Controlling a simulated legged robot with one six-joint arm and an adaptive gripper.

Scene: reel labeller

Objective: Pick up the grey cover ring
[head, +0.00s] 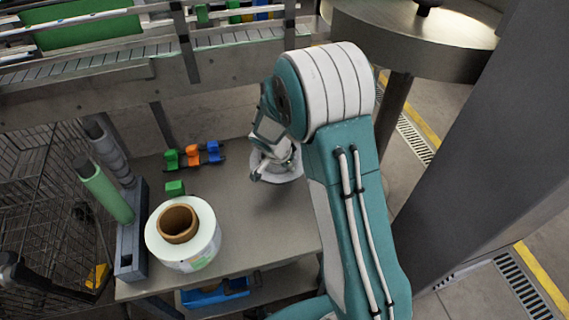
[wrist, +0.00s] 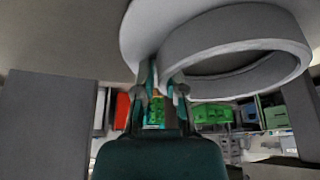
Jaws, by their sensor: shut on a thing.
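The grey cover ring (head: 291,173) is a flanged ring with a raised round collar. In the head view it shows at the right part of the grey table, partly hidden by my wrist. In the wrist view the ring (wrist: 232,30) fills the upper right, with its round opening facing the camera. My gripper (head: 260,172) is at the ring's left side. In the wrist view my gripper (wrist: 164,85) is shut on the ring's edge. I cannot tell whether the ring touches the table.
A white label reel (head: 203,222) with a brown core stands at the table's front left. Green, orange and blue clips (head: 193,154) lie behind it, with a small green block (head: 175,188). A grey holder (head: 133,232) carries rollers at the left edge. A conveyor (head: 90,85) runs behind.

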